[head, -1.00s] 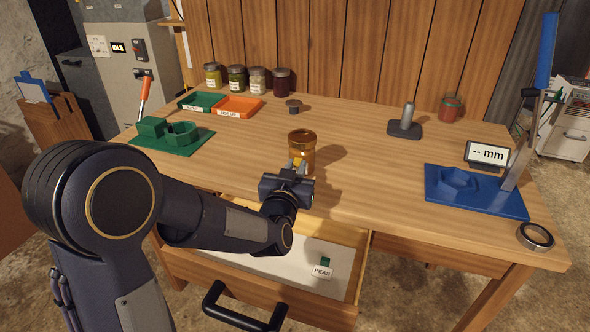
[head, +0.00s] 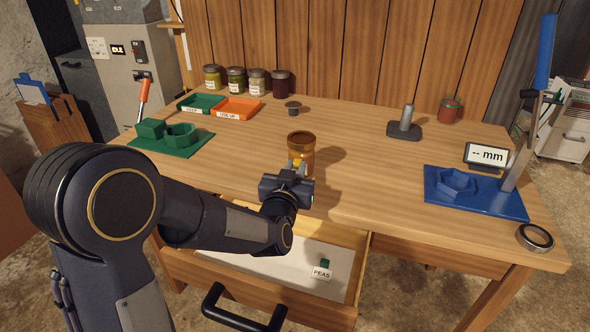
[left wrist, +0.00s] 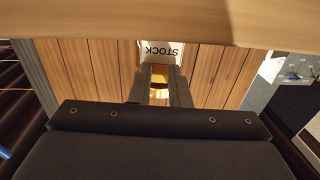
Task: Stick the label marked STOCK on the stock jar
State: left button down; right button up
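The amber jar (head: 301,145) stands upright near the table's front edge in the head view. My left gripper (head: 298,167) is at its near side, with a small yellow block between the fingers. In the left wrist view, my left gripper (left wrist: 160,88) is shut on this yellow-orange block, and the white STOCK label (left wrist: 161,49) shows upside down just beyond the fingertips. The label is close to the jar's near side; I cannot tell whether it touches the glass. My right gripper is not in view.
The open drawer (head: 350,290) juts out below the table front. A green fixture (head: 150,141), two trays (head: 238,107) and several filled jars (head: 236,80) are at the left and back. A blue gauge stand (head: 490,203) is at the right.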

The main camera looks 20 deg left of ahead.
pick_arm(q)
jog(key=c, duration=1.3)
grip_release()
jog(key=shift+s, duration=0.1)
jog(key=s, duration=0.7)
jog(key=shift+s+d, duration=0.3)
